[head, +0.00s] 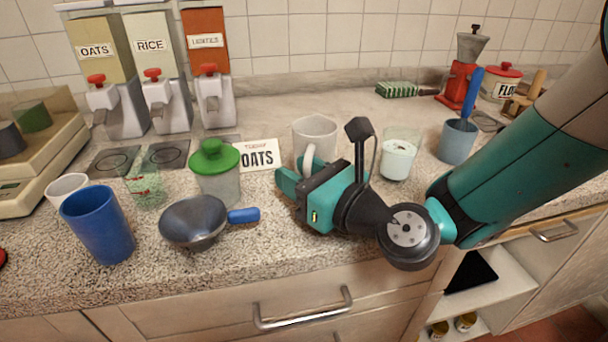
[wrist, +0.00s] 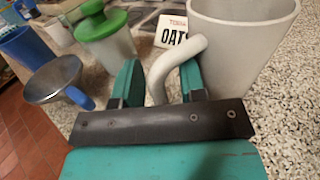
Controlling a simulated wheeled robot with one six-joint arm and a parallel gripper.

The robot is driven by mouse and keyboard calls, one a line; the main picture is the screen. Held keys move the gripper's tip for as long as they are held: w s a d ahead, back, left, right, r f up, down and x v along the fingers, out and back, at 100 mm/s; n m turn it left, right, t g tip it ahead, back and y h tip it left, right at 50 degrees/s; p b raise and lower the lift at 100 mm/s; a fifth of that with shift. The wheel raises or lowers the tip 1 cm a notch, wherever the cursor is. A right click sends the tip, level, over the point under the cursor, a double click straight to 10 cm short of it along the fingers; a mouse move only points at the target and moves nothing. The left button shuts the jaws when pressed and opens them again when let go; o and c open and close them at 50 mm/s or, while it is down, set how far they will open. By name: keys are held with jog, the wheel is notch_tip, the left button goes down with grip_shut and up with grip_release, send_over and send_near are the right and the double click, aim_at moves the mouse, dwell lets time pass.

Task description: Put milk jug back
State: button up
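A pale jug (head: 318,128) stands on the counter behind my gripper; its lower part is hidden there. It fills the upper right of the wrist view (wrist: 245,45), its curved handle (wrist: 163,72) pointing toward my gripper. My gripper (head: 297,170) is at the jug's handle. In the wrist view, its two teal fingers (wrist: 160,75) stand apart on either side of the handle, with a gap on the left side, so it looks open. A glass of white liquid, perhaps milk (head: 397,157), stands right of the gripper.
A green-lidded container (head: 215,172), a metal funnel (head: 194,220) with blue handle and a blue cup (head: 98,225) stand left. An OATS card (head: 259,155) is behind. A blue-grey mug (head: 457,142) stands right. Dispensers (head: 160,70) line the wall.

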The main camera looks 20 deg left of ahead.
jog(key=shift+d, duration=0.1)
jog(key=b+v, duration=0.8)
jog(key=v, duration=0.2)
jog(key=shift+s+d+b, duration=0.1)
jog(key=shift+d+b, duration=0.05)
jog(key=shift+b, duration=0.25)
jog(key=shift+s+d+r+b, duration=0.1)
jog(key=shift+s+d+b, duration=0.25)
jog(key=shift+d, duration=0.3)
jog(key=s+d+f+n+g+h, duration=0.2)
jog(key=d+n, duration=0.4)
jog(key=n, duration=0.4)
jog(key=s+d+f+n+g+h, duration=0.2)
jog(key=d+n+h, duration=0.4)
jog(key=n, duration=0.4)
jog(key=s+d+f+n+g+h, duration=0.3)
jog(key=s+d+n+h, duration=0.1)
jog(key=n, duration=0.6)
jog(key=shift+s+d+g, duration=0.3)
jog(key=shift+s+d, duration=0.55)
jog(key=shift+d, duration=0.35)
